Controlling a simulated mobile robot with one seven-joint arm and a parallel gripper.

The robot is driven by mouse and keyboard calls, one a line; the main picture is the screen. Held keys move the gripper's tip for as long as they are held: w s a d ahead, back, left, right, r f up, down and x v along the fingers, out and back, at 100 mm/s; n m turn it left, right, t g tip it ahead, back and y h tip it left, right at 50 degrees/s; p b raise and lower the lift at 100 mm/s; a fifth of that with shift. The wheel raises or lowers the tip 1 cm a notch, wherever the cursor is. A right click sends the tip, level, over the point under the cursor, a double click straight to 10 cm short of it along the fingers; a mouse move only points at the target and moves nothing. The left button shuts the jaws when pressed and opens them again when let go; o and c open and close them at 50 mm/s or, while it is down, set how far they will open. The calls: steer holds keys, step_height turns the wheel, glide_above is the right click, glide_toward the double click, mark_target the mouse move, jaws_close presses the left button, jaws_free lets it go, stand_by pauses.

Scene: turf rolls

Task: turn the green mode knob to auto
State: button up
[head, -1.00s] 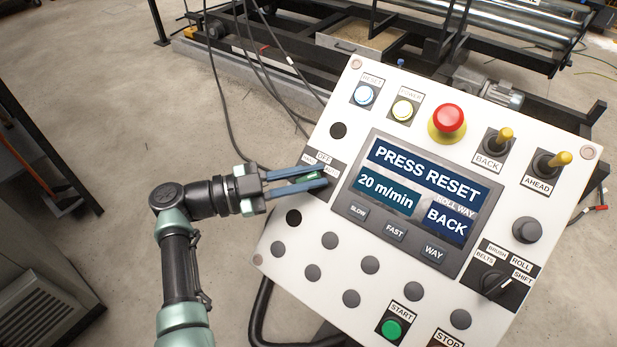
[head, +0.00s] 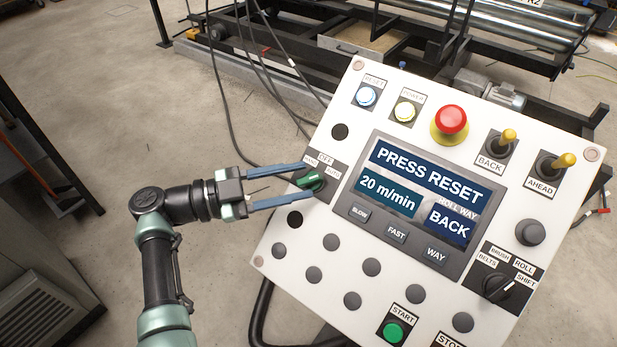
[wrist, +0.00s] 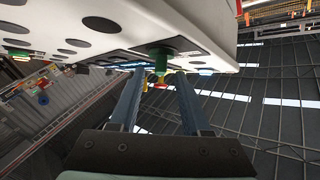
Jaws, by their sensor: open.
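The green mode knob (head: 309,181) sits on a dark plate at the left edge of the white control panel, with labels above it; OFF seems to be at the top and the side labels are too small to read surely. Its handle looks turned toward the right. My gripper (head: 306,181) is open, with one blue finger above the knob and one below it, apart from it. In the wrist view the green knob (wrist: 161,62) stands just beyond and between the two fingertips (wrist: 158,75).
The panel's screen (head: 420,195) reads PRESS RESET, 20 m/min and BACK. Black cables (head: 262,80) hang behind the panel.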

steer(key=b+v, duration=0.2)
steer(key=v, duration=0.7)
steer(key=shift+a, duration=0.4)
steer(key=shift+s+r, duration=0.1)
